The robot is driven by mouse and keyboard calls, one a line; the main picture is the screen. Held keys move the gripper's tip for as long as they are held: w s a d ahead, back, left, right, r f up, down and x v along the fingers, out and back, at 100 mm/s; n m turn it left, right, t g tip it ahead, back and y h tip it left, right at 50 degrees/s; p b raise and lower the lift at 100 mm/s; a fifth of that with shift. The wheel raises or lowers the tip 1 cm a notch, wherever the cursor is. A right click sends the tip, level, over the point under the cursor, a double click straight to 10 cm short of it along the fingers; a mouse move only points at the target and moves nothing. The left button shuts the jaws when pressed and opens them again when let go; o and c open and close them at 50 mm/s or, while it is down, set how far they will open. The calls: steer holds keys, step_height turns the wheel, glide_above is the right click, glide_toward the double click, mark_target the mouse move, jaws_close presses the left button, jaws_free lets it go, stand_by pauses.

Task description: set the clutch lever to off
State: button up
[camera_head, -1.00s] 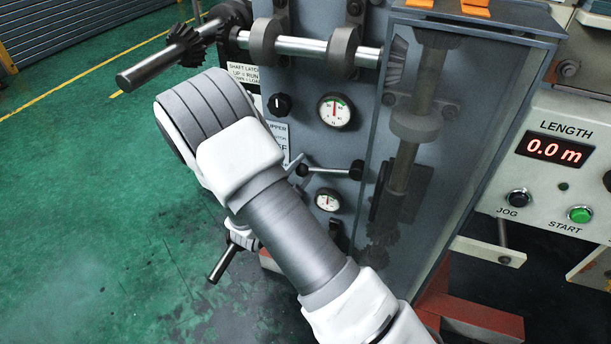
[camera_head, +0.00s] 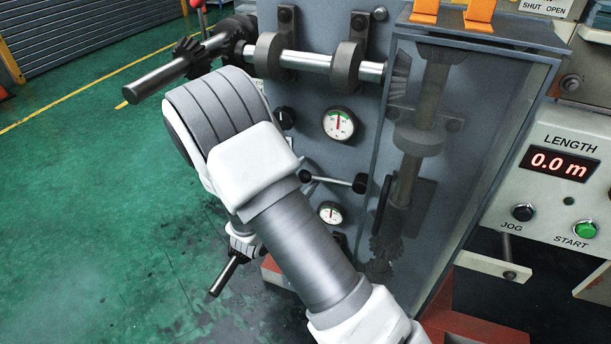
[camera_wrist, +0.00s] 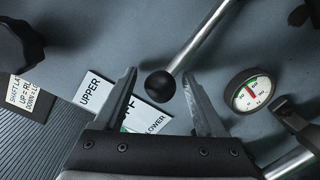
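The clutch lever (camera_head: 334,181) is a bright rod on the grey panel, running from a dark hub at right to a black ball knob at left. In the wrist view its black knob (camera_wrist: 160,86) shows between the two fingers, with the rod going up right. My gripper (camera_wrist: 160,73) is open, its fingers on either side of the knob with a gap each side; depth is hard to tell. White labels (camera_wrist: 95,92) behind read UPPER and LOWER; the left finger partly hides the one between.
Two round gauges (camera_head: 339,124) sit above and below the lever. A black selector knob (camera_head: 285,118) is at upper left. A clear guard (camera_head: 470,160) over a vertical shaft stands to the right. A horizontal shaft (camera_head: 305,60) runs above. Green floor at left is open.

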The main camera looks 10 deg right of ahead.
steer(key=p+v, duration=0.2)
steer(key=v, duration=1.5)
steer(key=shift+s, duration=0.2)
steer(key=shift+a+f, duration=0.1)
